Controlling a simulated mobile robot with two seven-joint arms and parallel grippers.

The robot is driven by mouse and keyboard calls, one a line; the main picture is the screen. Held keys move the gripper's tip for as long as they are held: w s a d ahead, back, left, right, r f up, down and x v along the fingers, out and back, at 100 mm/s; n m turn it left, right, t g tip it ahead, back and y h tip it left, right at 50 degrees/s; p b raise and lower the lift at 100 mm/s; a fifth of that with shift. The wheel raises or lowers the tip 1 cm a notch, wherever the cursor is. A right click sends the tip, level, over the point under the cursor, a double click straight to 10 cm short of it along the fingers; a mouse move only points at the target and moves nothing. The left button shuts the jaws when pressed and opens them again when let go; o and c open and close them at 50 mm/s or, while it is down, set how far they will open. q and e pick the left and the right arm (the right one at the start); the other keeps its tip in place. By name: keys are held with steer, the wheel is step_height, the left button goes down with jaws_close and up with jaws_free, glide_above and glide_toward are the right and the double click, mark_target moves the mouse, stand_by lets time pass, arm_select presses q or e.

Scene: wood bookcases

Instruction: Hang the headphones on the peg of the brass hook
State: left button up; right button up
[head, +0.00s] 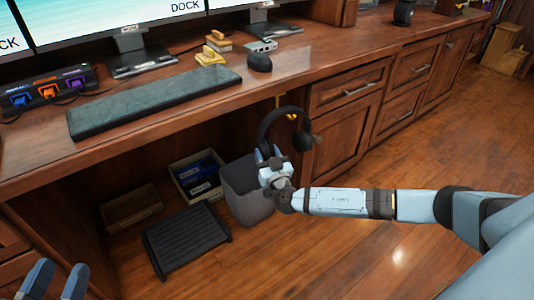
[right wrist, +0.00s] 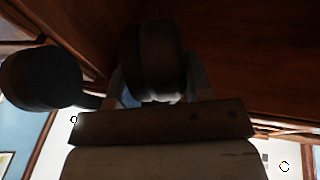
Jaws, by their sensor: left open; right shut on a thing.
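The black headphones (head: 304,140) are held upright in front of the desk's cabinet side, headband arching upward. My right gripper (head: 270,168) is shut on their left ear cup, which shows between the fingers in the right wrist view (right wrist: 152,60); the other cup hangs free. The brass hook (head: 292,117) shows only as small gold bits beside and behind the headband, below the desk edge. Its peg is mostly hidden, and I cannot tell whether the band touches it. My left gripper (head: 55,283) is open and empty at the lower left.
The wooden desktop (head: 180,110) overhangs the knee space, with a dark desk mat (head: 150,102) on it. Below stand a grey bin (head: 245,190), a box (head: 200,175) and a black footrest (head: 187,240). Cabinet drawers (head: 350,90) lie to the right. The floor at right is clear.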

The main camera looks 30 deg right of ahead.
stand_by(0.4)
steer(key=o, duration=1.1)
